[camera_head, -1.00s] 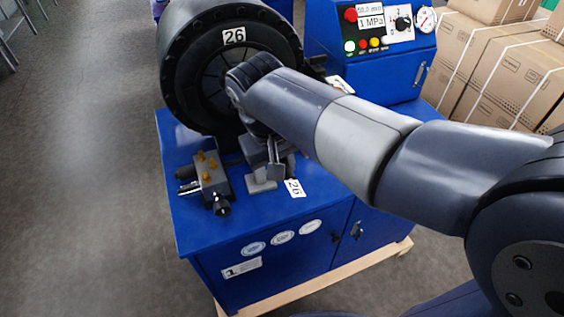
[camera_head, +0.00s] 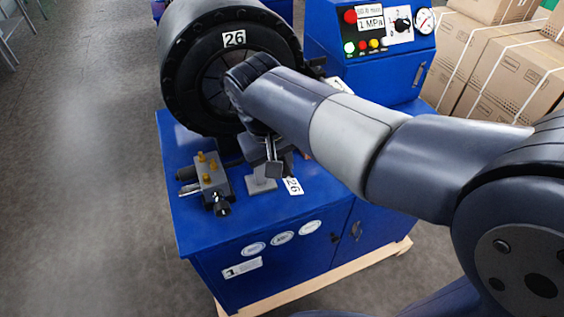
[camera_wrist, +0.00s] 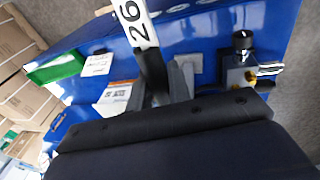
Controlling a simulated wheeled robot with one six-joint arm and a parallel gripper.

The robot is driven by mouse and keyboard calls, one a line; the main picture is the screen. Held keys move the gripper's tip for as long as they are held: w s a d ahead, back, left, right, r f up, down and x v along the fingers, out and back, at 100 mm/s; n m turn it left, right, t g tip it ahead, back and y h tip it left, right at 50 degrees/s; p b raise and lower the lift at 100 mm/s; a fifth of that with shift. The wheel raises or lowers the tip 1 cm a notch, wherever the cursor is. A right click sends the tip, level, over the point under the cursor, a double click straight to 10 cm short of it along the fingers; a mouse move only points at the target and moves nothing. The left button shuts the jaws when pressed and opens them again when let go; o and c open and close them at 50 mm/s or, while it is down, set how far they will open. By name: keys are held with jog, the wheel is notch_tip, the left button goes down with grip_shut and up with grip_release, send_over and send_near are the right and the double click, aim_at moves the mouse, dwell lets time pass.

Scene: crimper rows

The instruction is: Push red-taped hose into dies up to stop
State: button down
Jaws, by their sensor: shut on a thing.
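The crimper head (camera_head: 178,75) is a big black ring marked 26, standing at the back of a blue bench. My arm covers part of its opening, so the dies are mostly hidden. My gripper (camera_head: 274,162) is in front of the lower right part of the ring. In the wrist view my gripper (camera_wrist: 160,92) is shut on a black hose (camera_wrist: 152,68), which carries a white label reading 26. No red tape shows on the visible part of the hose. The hose's far end and the stop are hidden; I cannot tell whether the hose is inside the dies.
A grey valve block with brass fittings (camera_head: 211,178) sits left on the blue bench (camera_head: 250,215); it also shows in the wrist view (camera_wrist: 240,65). A blue control box (camera_head: 380,75) with gauge and buttons stands behind my arm. Cartons (camera_head: 500,70) are stacked at right.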

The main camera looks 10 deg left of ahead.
jog(key=shift+w+a+r+p, duration=0.1)
jog(key=shift+w+a+p, duration=0.5)
jog(key=shift+w, duration=0.45)
jog(key=shift+w+a+r+p, duration=0.1)
jog(key=shift+w+a+p, duration=0.5)
jog(key=shift+w, duration=0.45)
jog(key=shift+w+a+p, duration=0.5)
jog(key=shift+w+a, duration=0.2)
jog(key=shift+w, duration=0.35)
jog(key=shift+r+p, duration=0.55)
jog(key=shift+p, duration=0.3)
jog(key=c, duration=1.2)
grip_release()
jog(key=shift+s, duration=0.1)
jog(key=shift+c, duration=0.2)
jog(key=shift+o, duration=0.5)
jog(key=shift+f, duration=0.1)
jog(key=o, duration=1.1)
